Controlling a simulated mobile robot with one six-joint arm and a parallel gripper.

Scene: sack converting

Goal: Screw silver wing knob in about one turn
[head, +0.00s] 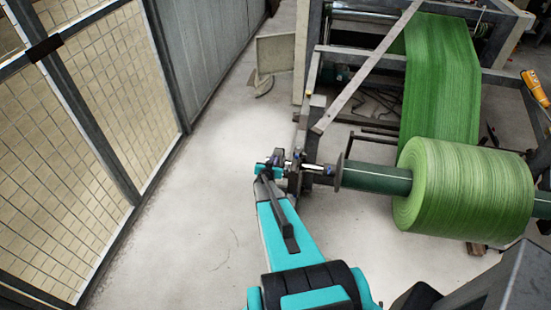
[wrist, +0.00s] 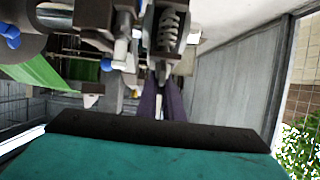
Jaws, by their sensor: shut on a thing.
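My gripper (head: 274,163) is at the left end of the roll's shaft, beside the dark metal bracket of the stand. In the wrist view its two dark fingers (wrist: 161,88) point away from me and are shut on a small silver part, the wing knob (wrist: 160,67), just below a spring-like metal piece (wrist: 168,28). Most of the knob is hidden by the fingers, and its wings cannot be made out clearly. In the head view the knob is too small and covered to tell apart.
A roll of green woven fabric (head: 466,190) sits on a green shaft (head: 376,178) to the right, its web (head: 440,80) running up into the machine. A mesh fence (head: 85,140) stands at left. Bare floor (head: 215,200) lies between. Blue-ended handles (wrist: 9,32) are close by.

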